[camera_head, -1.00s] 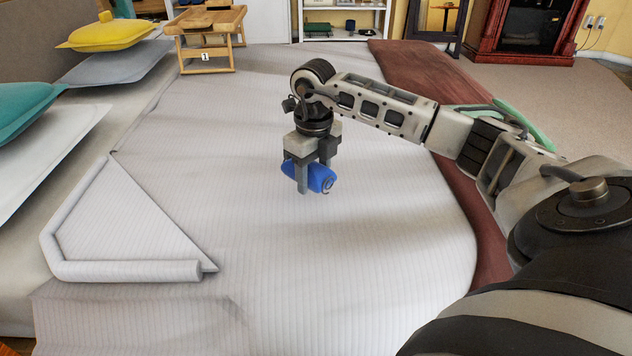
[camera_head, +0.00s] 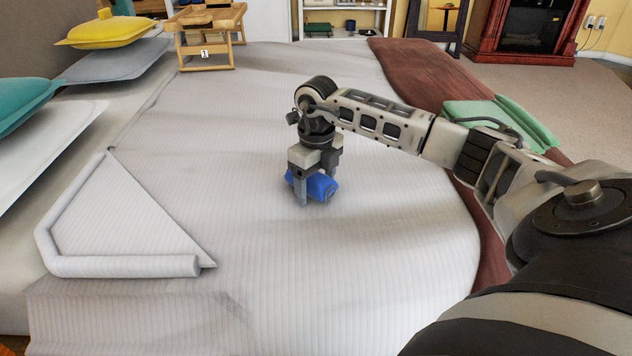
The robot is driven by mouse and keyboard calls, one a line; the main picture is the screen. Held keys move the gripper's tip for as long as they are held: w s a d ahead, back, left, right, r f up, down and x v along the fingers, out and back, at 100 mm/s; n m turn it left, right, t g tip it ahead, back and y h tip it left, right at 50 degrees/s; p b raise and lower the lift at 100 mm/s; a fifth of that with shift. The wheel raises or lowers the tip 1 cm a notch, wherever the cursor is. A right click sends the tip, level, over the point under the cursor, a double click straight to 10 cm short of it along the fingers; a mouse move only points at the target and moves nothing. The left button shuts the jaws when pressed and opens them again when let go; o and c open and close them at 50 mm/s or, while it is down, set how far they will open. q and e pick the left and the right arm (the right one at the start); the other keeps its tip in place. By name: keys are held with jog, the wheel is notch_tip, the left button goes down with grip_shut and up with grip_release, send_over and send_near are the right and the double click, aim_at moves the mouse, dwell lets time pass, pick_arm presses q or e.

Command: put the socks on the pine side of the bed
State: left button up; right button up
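The rolled blue socks (camera_head: 322,186) rest on the pale striped cover of the bed (camera_head: 250,130), near its middle. My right gripper (camera_head: 317,188) is down at the socks, with one finger on the near side and the other partly hidden behind. Its fingers look spread, apart from the socks. My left gripper is not in view. I cannot tell from this view which side of the bed is the pine one; a light wooden bed tray (camera_head: 207,38) stands at the far side.
Pillows, yellow (camera_head: 112,31), grey and teal (camera_head: 22,100), lie at the left. A folded cover corner (camera_head: 125,225) is at near left. A red-brown throw (camera_head: 420,75) with green folded cloth (camera_head: 478,112) runs along the right. The cover around the gripper is clear.

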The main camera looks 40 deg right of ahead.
aim_at(316, 174)
jog(key=shift+r, duration=0.15)
jog(key=shift+r, duration=0.35)
notch_tip(316, 174, up, 11)
jog(key=p, duration=0.3)
jog(key=shift+f+p, duration=0.15)
jog(key=shift+p, duration=0.15)
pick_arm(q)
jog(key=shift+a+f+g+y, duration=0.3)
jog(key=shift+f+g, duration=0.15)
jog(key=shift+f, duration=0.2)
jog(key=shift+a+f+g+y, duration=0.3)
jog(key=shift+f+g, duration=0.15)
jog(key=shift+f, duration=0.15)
pick_arm(e)
jog(key=shift+r, duration=0.35)
